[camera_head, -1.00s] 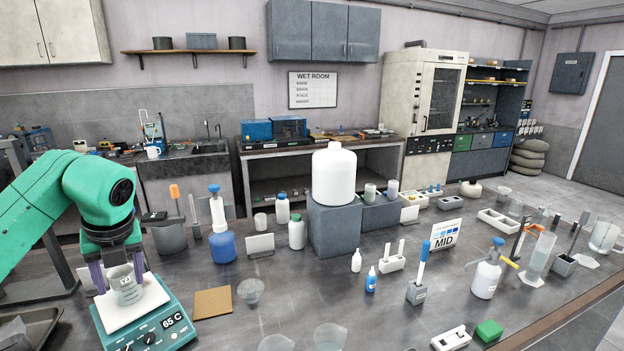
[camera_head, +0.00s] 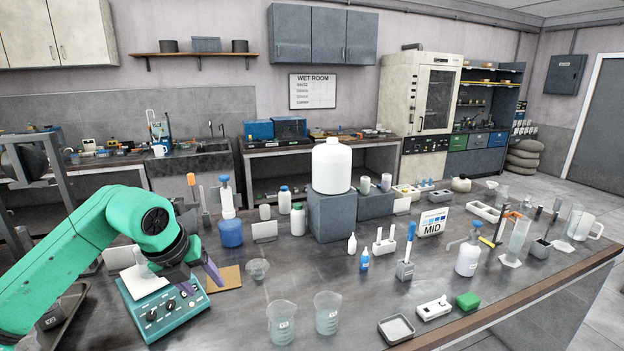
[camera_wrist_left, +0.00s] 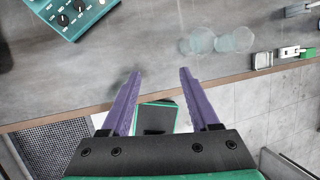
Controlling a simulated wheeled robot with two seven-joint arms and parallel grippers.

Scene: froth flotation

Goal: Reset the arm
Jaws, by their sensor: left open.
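In the left wrist view the open gripper (camera_wrist_left: 160,74) points over the table's front edge, and the hot plate (camera_wrist_left: 72,14) is at the upper left. My right gripper is not seen.
Two clear beakers, one on the left (camera_head: 282,322) and one on the right (camera_head: 327,313), stand near the front edge. A brown square pad (camera_head: 226,279) lies beside the hot plate. A grey tray (camera_head: 397,330) and a green block (camera_head: 467,300) are further right.

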